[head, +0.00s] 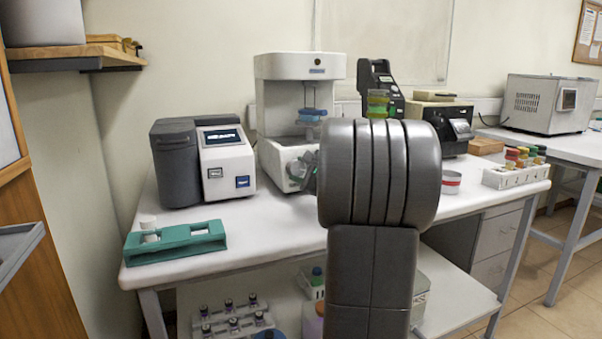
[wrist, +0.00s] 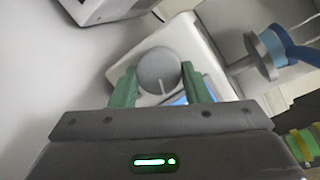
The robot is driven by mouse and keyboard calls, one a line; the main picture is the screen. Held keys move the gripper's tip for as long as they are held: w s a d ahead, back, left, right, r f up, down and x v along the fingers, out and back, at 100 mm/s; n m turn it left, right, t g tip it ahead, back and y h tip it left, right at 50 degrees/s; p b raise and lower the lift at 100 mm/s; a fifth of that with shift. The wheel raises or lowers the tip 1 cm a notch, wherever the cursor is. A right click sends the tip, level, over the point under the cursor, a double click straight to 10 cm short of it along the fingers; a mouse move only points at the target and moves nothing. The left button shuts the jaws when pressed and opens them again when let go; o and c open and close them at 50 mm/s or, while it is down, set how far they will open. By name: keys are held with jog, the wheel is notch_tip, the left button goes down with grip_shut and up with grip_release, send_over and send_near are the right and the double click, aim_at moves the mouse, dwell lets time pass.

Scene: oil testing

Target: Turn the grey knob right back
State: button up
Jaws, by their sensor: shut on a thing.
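The grey knob (wrist: 159,71) is a round disc with a thin light line on its face, on the front of a white machine (wrist: 198,37) in the wrist view. My gripper (wrist: 160,84) has its two green fingers on either side of the knob and is shut on it. In the head view the white machine (head: 300,70) stands at the back of the bench. My gripper (head: 308,172) shows partly at its lower front, where my arm and the gripper hide the knob.
A grey and white analyser (head: 228,165) stands just left of the machine. A teal rack (head: 175,245) sits at the bench's front left. A red-rimmed dish (head: 451,182) and a white rack of bottles (head: 515,176) are to the right. The bench front between is clear.

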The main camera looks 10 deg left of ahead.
jog(key=n, duration=0.3)
jog(key=n+g, duration=0.1)
jog(key=n, duration=0.1)
jog(key=shift+r+n+h, duration=0.2)
jog(key=shift+n+h, duration=0.2)
jog(key=n, duration=0.2)
jog(key=n+h, duration=0.1)
jog(key=n, duration=0.2)
jog(key=shift+a+r+g, duration=0.15)
jog(key=shift+g, duration=0.25)
jog(key=n+h, duration=0.2)
jog(key=n, duration=0.2)
jog(key=shift+a+n, duration=0.15)
jog(key=shift+n, duration=0.15)
jog(key=n, duration=0.2)
jog(key=n+h, duration=0.1)
jog(key=n, duration=0.1)
jog(key=shift+s+a+t+h+b, duration=0.1)
jog(key=shift+t+h+b, duration=0.2)
jog(key=shift+n, duration=0.4)
jog(key=o, duration=1)
jog(key=shift+r, duration=0.1)
jog(key=shift+r, duration=0.1)
